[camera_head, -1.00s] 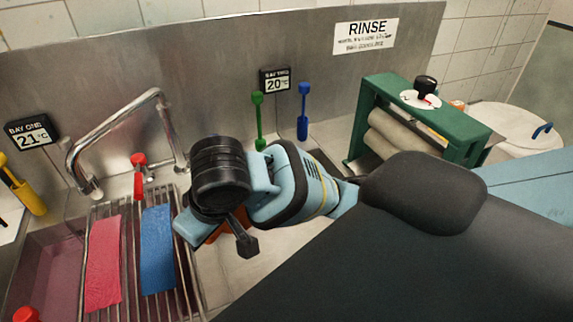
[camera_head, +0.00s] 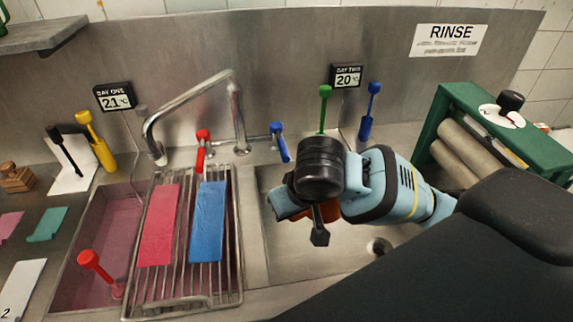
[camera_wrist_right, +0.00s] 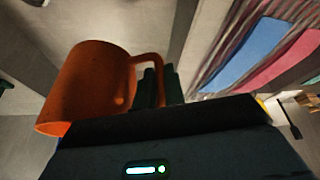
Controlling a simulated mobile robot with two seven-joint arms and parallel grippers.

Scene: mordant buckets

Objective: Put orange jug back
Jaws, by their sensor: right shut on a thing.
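The orange jug (camera_wrist_right: 92,88) fills the left of the right wrist view, its handle towards the dark fingers of my right gripper (camera_wrist_right: 158,88). The fingers are shut on the handle. In the head view my right gripper is mostly hidden behind its own wrist, and only a small piece of the orange jug (camera_head: 290,212) shows below it. The jug is held over the right sink basin (camera_head: 345,258). My left gripper is not in either view.
A rack (camera_head: 182,302) with red and blue cloth strips lies across the sink at left. A faucet (camera_head: 238,115) rises behind it. Green and blue long-handled tools lean at the back wall. A green roller frame (camera_head: 520,140) stands at right.

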